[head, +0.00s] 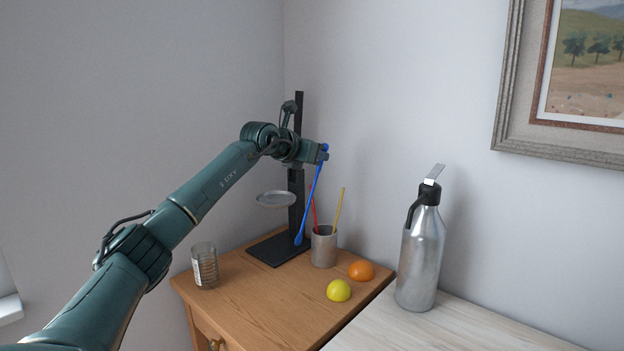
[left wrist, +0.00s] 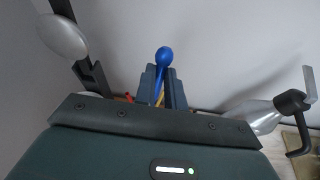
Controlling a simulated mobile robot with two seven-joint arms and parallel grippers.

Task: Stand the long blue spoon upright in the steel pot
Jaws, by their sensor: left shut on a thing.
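The long blue spoon (head: 311,205) hangs nearly upright and slightly tilted, its upper end in my left gripper (head: 322,153). Its lower end is at the left of the steel pot (head: 324,247) in the head view, seemingly outside it. The pot stands on the wooden cabinet and holds a red stick (head: 314,212) and a yellow stick (head: 339,208). In the left wrist view, my left gripper (left wrist: 163,88) is shut on the spoon, whose blue knob (left wrist: 164,57) shows between the fingers. My right gripper is not in view.
A black stand (head: 298,170) with a round plate (head: 275,199) rises behind the spoon. A glass (head: 205,265), a lemon (head: 339,290) and an orange (head: 361,270) sit on the cabinet top (head: 275,305). A steel bottle (head: 420,255) stands right. The cabinet's front middle is clear.

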